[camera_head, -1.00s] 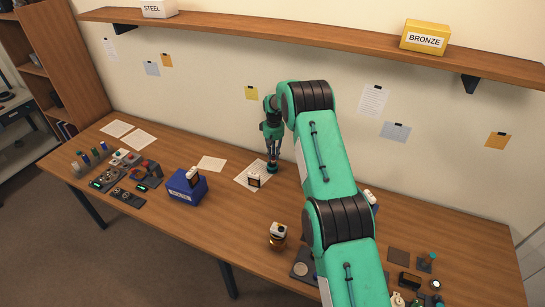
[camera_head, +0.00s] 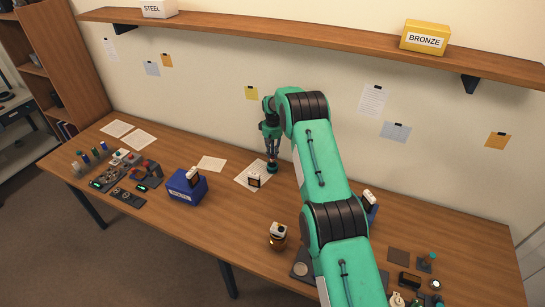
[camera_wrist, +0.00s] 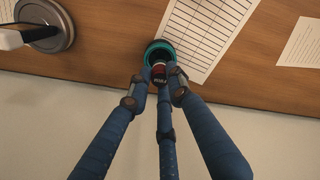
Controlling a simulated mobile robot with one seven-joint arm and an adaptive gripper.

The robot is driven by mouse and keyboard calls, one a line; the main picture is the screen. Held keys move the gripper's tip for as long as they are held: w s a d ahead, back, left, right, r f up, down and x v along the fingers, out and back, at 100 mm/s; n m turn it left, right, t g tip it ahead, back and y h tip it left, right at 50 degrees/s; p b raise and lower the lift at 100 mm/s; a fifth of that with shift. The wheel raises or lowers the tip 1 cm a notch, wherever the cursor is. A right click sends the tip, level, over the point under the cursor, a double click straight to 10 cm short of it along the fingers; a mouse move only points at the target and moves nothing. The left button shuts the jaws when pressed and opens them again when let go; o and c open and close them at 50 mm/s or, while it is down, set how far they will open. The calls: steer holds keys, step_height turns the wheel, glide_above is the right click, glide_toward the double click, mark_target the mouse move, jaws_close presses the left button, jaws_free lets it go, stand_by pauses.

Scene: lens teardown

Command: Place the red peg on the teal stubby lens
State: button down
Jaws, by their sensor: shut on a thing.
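The teal stubby lens (camera_head: 272,169) stands on the table at the edge of a white sheet. In the wrist view its teal ring (camera_wrist: 150,46) shows around a dark inside. My gripper (camera_head: 272,161) is directly above the lens. In the wrist view my gripper (camera_wrist: 158,80) has its blue fingers closed on the red peg (camera_wrist: 158,69), of which a red band and a dark lettered end show. The peg lines up with the lens opening. Whether it touches the lens cannot be told, as its lower part is hidden.
A round grey metal base (camera_wrist: 45,25) shows in the wrist view. The wall is close behind.

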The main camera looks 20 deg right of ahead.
mark_target(272, 154)
steer(key=shift+f, duration=1.05)
steer(key=shift+f, duration=0.15)
steer(key=c, duration=1.6)
jaws_free()
step_height(272, 154, up, 12)
steer(key=shift+r, duration=0.2)
